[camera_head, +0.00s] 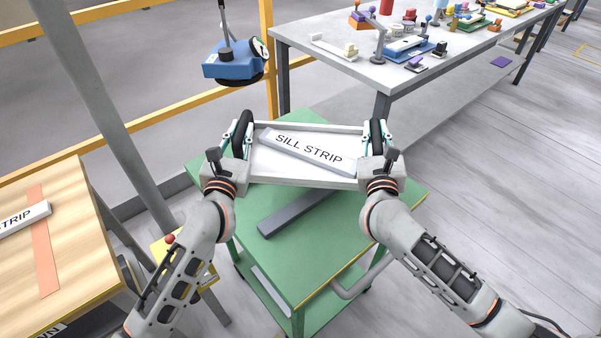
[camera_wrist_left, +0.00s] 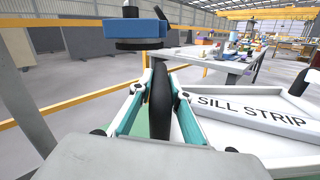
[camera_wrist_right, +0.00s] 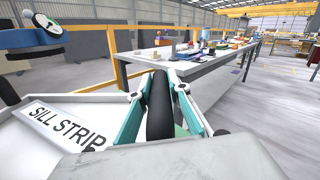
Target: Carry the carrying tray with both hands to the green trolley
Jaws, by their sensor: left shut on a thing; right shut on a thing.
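The white carrying tray (camera_head: 318,179) is held over the green trolley (camera_head: 345,215), and a grey bar labelled SILL STRIP (camera_head: 309,150) lies slanted in it. My left gripper (camera_head: 242,135) is shut on the tray's left black handle, which shows upright between the fingers in the left wrist view (camera_wrist_left: 159,98). My right gripper (camera_head: 377,138) is shut on the right black handle, also between the fingers in the right wrist view (camera_wrist_right: 160,105). Whether the tray touches the trolley top cannot be told. A dark grey bar (camera_head: 295,212) lies on the trolley top in front of the tray.
A wooden table (camera_head: 75,235) with another labelled strip (camera_head: 25,218) stands at the left. A grey workbench (camera_head: 335,68) with several parts is behind right. A blue hanging device (camera_head: 232,66) is behind the tray, near a yellow rail (camera_head: 150,123). Floor at the right is clear.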

